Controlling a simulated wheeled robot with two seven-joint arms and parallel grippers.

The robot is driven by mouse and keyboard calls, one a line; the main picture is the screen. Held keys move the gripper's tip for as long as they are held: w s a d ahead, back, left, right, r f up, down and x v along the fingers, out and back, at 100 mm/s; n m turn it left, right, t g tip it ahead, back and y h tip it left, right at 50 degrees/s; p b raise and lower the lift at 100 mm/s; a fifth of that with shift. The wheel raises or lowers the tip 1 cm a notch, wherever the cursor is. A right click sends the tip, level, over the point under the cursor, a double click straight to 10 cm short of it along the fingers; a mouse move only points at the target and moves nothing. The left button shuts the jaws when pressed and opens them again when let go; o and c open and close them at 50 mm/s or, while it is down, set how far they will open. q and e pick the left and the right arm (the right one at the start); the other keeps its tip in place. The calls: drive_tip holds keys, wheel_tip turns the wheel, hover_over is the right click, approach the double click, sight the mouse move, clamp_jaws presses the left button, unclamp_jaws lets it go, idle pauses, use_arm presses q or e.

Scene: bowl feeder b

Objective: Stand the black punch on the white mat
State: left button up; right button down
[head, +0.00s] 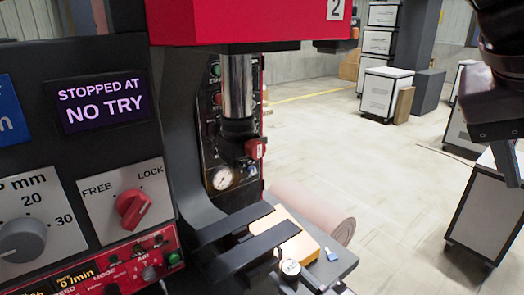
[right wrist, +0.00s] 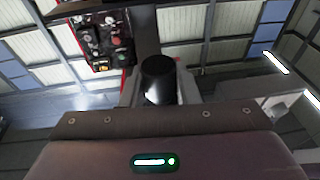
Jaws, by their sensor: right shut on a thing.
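My right gripper (head: 506,165) is at the right edge of the head view, partly cut off by the frame. In the right wrist view the gripper (right wrist: 158,92) is shut on the black punch (right wrist: 157,78), a dark, shiny cylinder between the two grey fingers. The punch cannot be made out in the head view. I cannot make out the white mat in either view. My left gripper is in neither view.
A red and black press with a chrome ram (head: 237,90) stands at centre left. Dark bars and a yellow block (head: 292,240) are at its bed. A screen (head: 100,101) reads "STOPPED AT NO TRY". White cabinets (head: 386,92) stand behind on open floor.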

use_arm(q)
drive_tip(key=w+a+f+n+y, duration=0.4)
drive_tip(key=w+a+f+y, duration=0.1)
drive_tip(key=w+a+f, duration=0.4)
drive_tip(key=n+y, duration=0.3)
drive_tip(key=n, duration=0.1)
hover_over(295, 268)
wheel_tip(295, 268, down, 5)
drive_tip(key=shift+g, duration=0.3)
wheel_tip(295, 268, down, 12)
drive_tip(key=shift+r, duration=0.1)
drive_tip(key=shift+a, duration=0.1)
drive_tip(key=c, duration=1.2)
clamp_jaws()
use_arm(e)
drive_tip(key=c, duration=1.4)
unclamp_jaws()
drive_tip(key=shift+c, duration=0.2)
drive_tip(key=o, duration=0.4)
